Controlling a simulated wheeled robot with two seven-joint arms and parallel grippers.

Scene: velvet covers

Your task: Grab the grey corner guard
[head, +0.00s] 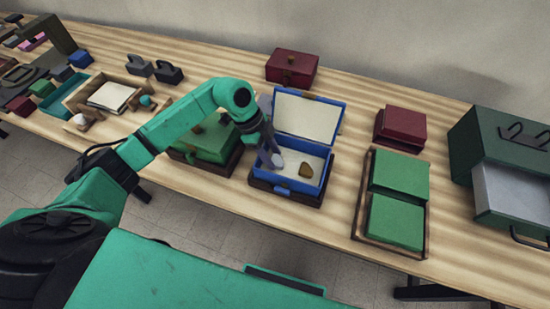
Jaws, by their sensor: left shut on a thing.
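My left gripper (271,157) reaches down into an open blue box (318,185) from its left side. It is shut on a small pale grey piece (278,161), which looks like the grey corner guard, low inside the box. The fingers partly cover the piece, and I cannot tell whether it still touches the box floor. A small brown piece (306,171) lies on the pale floor to its right. The blue box's lid (308,115) stands open at the back. My right gripper is not in view.
A green box (205,146) stands close to the left. A dark red box (292,67) is behind. A tray (358,232) with green blocks and a dark green cabinet (505,140) with an open drawer (512,194) are on the right. Bare table lies between the blue box and the tray.

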